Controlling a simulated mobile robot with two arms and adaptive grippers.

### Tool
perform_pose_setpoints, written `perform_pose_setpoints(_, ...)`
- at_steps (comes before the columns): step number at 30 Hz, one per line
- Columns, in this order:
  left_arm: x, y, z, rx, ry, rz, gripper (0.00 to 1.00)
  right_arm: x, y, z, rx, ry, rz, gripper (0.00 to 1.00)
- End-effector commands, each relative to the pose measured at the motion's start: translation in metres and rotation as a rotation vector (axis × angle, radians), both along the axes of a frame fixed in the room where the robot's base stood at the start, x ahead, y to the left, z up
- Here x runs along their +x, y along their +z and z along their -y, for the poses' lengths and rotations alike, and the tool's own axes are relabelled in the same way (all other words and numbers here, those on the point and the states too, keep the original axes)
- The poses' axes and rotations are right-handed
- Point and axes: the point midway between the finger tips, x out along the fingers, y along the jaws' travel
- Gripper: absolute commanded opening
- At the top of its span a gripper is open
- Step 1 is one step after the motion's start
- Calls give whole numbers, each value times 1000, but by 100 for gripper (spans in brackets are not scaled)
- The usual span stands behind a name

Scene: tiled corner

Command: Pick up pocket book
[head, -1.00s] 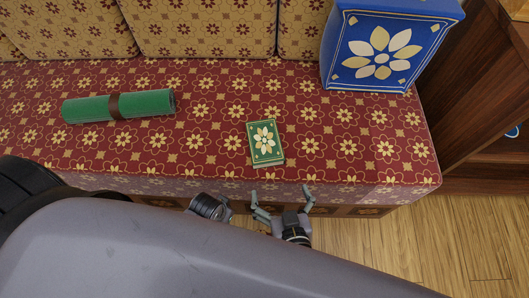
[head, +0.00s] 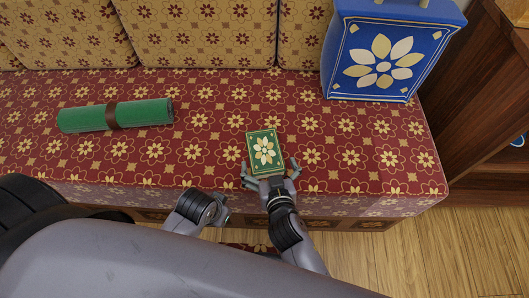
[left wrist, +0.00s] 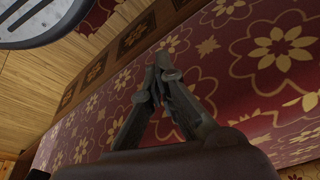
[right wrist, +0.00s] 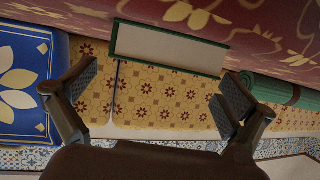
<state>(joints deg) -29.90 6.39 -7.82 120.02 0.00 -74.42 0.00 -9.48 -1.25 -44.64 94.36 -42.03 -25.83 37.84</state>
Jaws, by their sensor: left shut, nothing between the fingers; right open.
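The pocket book (head: 264,149) is green with a cream flower on its cover and lies flat on the red patterned seat. My right gripper (head: 269,172) is open at the book's near edge, with one finger to each side of it. In the right wrist view the book's pale page edge (right wrist: 165,46) shows ahead, between and beyond the open fingers (right wrist: 155,92). My left gripper (left wrist: 163,65) is shut and empty in the left wrist view, by the front of the seat.
A rolled green mat (head: 115,115) with a brown strap lies on the seat at left. A blue flowered box (head: 383,55) stands at back right. Patterned cushions (head: 205,33) line the back. A wooden shelf (head: 490,110) is at right. The seat around the book is clear.

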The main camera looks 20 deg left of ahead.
Motion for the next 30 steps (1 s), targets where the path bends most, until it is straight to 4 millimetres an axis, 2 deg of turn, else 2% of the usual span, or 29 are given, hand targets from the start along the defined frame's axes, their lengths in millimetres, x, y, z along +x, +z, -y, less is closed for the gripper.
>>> perform_pose_setpoints(3, 0, 16, 0, -1, 1, 13, 0, 17, -7, -11, -1, 1, 4, 100)
perform_pose_setpoints(7, -2, 30, -1, -1, 2, 18, 0, 28, -13, -17, -1, 1, 2, 100)
perform_pose_setpoints(16, -3, 35, -1, -1, 3, 17, 0, 31, -13, -19, 0, 0, 1, 99)
perform_pose_setpoints(30, -3, 34, -1, -1, 3, 17, 0, 31, -13, -18, -1, 0, 0, 68)
